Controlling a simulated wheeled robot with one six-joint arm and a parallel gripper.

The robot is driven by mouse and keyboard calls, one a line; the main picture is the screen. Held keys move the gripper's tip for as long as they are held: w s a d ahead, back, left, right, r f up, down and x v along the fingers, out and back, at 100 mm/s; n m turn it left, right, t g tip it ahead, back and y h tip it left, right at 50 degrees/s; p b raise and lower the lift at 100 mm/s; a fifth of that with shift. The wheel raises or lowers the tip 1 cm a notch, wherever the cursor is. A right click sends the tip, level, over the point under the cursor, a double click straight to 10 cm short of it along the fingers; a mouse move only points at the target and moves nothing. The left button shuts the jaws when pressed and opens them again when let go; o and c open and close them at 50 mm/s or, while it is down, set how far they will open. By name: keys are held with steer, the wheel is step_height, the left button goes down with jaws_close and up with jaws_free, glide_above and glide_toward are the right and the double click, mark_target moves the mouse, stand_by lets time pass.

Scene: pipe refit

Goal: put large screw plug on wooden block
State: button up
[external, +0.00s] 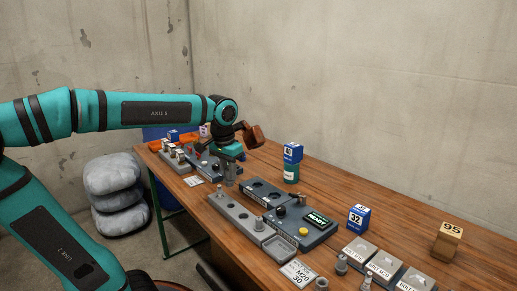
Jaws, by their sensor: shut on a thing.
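My gripper (229,168) points down above the far half of the wooden workbench, at the end of the teal arm. It is shut on a small grey metal piece (229,180), which looks like the large screw plug. The fingers hide part of it, and I cannot tell if it touches the fixture below. A wooden block (447,241) marked 95 stands upright at the right of the bench, well apart from my gripper.
A grey fixture with holes (240,216) and a control box (318,232) with a lit display lie mid-bench. A blue box marked 32 (358,217) and a teal can (291,172) stand behind. Grey labelled blocks (384,264) and small metal fittings (341,265) fill the near end.

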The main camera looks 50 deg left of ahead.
steer(key=w+d+r+m, duration=0.2)
steer(key=w+d+r, duration=0.2)
steer(key=w+d, duration=0.45)
steer(key=w+d+r+m, duration=0.1)
steer(key=w+d+r, duration=0.2)
steer(key=w+d, duration=0.5)
steer(key=w+d+r+m, duration=0.2)
steer(key=w+d+r, duration=0.2)
steer(key=w+d, duration=0.45)
steer(key=m+h, duration=0.1)
steer(key=m, duration=0.3)
glide_above(454, 229)
step_height(454, 229, down, 3)
steer(key=shift+s+a+f, duration=0.15)
steer(key=shift+f, duration=2.25)
steer(key=shift+s+a+f, duration=0.1)
steer(key=shift+f, duration=2.25)
steer(key=shift+f, duration=0.15)
steer(key=o, duration=0.9)
steer(key=shift+o, duration=0.2)
